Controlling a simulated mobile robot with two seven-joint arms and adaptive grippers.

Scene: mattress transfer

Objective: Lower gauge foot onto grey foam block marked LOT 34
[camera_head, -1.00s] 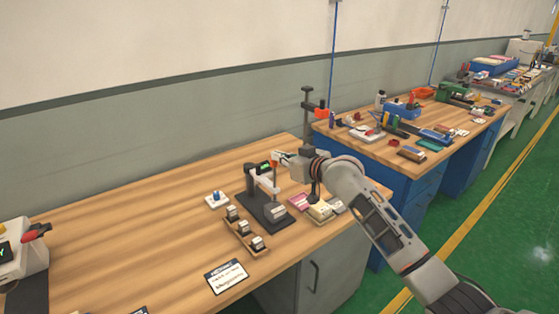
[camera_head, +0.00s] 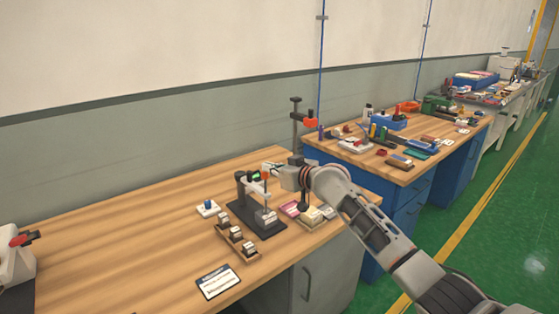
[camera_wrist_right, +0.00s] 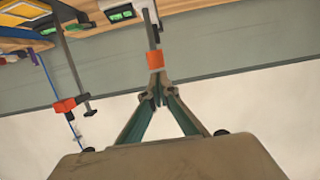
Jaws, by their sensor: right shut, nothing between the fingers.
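The gauge (camera_head: 240,190) is a dark stand with a grey arm, a small green display and an orange-red part on its front. A small light grey block (camera_head: 266,216) sits on its black base, under the arm. Its LOT marking is too small to read, and I cannot tell whether the gauge foot touches it. My right gripper (camera_head: 268,167) is at the top of the gauge, beside the orange part. In the wrist view its fingers (camera_wrist_right: 156,98) meet, shut and empty, close to an orange part (camera_wrist_right: 155,61); contact is unclear. My left gripper is not in view.
Pink, cream and grey blocks (camera_head: 312,215) lie right of the gauge under my forearm. A wooden rack (camera_head: 236,240) of small pieces and a card (camera_head: 218,281) are in front. A post with a red clamp (camera_head: 297,118) stands behind. The bench's left is largely clear.

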